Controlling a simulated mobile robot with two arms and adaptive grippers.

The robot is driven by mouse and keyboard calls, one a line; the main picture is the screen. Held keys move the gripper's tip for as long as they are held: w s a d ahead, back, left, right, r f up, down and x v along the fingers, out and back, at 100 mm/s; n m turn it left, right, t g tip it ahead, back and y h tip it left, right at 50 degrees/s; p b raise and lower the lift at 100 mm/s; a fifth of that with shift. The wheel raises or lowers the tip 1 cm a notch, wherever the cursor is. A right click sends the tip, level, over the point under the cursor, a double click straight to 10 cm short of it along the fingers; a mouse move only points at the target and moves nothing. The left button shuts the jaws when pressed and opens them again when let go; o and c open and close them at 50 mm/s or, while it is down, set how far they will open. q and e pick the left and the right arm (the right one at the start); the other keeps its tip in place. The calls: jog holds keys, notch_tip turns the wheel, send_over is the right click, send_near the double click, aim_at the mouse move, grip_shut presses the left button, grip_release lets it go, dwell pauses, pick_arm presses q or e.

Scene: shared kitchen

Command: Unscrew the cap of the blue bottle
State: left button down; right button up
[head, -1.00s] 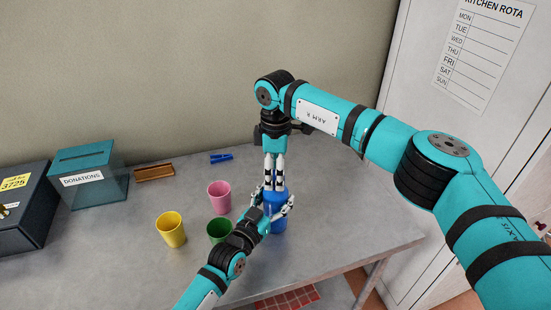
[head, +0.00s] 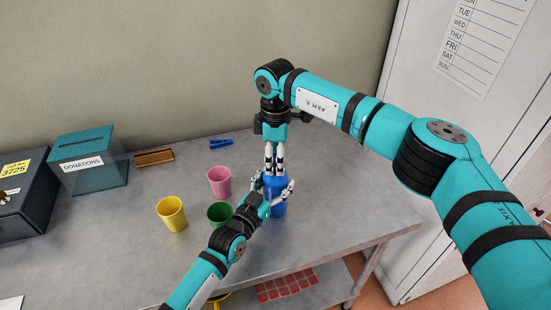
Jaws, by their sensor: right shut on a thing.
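The blue bottle (head: 278,206) stands upright on the grey table, right of the green cup. My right gripper (head: 274,172) comes straight down over the bottle's top and is shut there. Its fingers hide the cap, which I cannot make out separately. My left gripper (head: 274,191) comes from the front left. Its fingers lie on both sides of the bottle's body and appear closed on it, below the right gripper. The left hand hides part of the bottle's front.
Close to the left arm stand a green cup (head: 218,212), a pink cup (head: 219,181) and a yellow cup (head: 172,214). A donations box (head: 90,165), a brown tray (head: 154,157) and a blue peg-like item (head: 220,143) lie farther back. The table's right side is clear.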

jog(key=n, duration=1.5)
jog(key=shift+r, duration=0.1)
jog(key=n, duration=3.3)
jog(key=shift+r, duration=0.1)
jog(key=n, duration=0.5)
jog(key=shift+n, duration=0.3)
